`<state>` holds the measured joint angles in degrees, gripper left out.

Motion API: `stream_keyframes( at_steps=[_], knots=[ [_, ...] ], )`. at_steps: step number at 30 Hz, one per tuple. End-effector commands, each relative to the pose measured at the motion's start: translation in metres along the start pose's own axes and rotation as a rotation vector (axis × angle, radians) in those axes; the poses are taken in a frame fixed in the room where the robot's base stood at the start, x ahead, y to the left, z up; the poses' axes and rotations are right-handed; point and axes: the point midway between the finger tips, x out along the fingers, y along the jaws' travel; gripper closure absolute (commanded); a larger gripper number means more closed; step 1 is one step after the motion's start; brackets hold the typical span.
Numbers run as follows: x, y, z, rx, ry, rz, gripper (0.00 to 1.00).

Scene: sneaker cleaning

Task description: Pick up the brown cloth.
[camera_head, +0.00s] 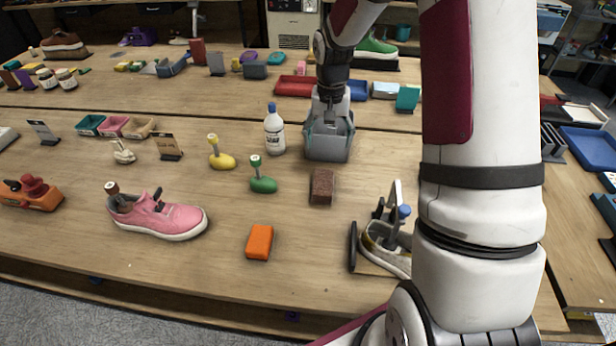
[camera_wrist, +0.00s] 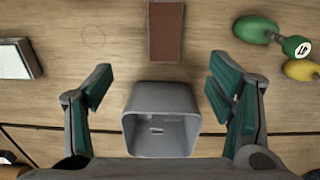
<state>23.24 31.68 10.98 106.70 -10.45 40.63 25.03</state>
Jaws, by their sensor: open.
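A brown rectangular block-like piece (camera_head: 321,187), which looks like the brown cloth folded flat, lies on the wooden table in front of the grey bin. In the wrist view it shows at the top centre (camera_wrist: 165,30), beyond the fingertips. My gripper (camera_head: 330,118) is above the grey bin (camera_head: 328,150). In the wrist view my gripper (camera_wrist: 160,78) has its two teal-padded fingers spread wide, with nothing held between them. The open grey bin (camera_wrist: 160,148) shows below, between the fingers, and is apart from the brown piece.
A white bottle (camera_head: 274,133) stands left of the bin. A green-headed brush (camera_head: 263,184) and a yellow one (camera_head: 222,160) lie left of the brown piece. An orange block (camera_head: 259,242) and a pink sneaker (camera_head: 165,219) are nearer the front. A shoe on a stand (camera_head: 387,248) is at right.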

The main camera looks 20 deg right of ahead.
Motion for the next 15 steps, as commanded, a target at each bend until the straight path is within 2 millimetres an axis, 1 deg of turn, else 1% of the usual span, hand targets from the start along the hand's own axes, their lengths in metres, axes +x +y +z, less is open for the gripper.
stream_keyframes(
  at_steps=[1, 3, 10, 15],
  knots=[
    [0.014, 0.003, -0.004, 0.018, -0.016, -0.001, 0.25],
    [0.026, 0.004, -0.007, 0.033, -0.027, -0.004, 0.25],
    [0.050, 0.006, -0.009, 0.051, -0.041, -0.006, 0.25],
    [0.081, 0.006, -0.007, 0.050, -0.042, -0.006, 0.25]
  ],
)
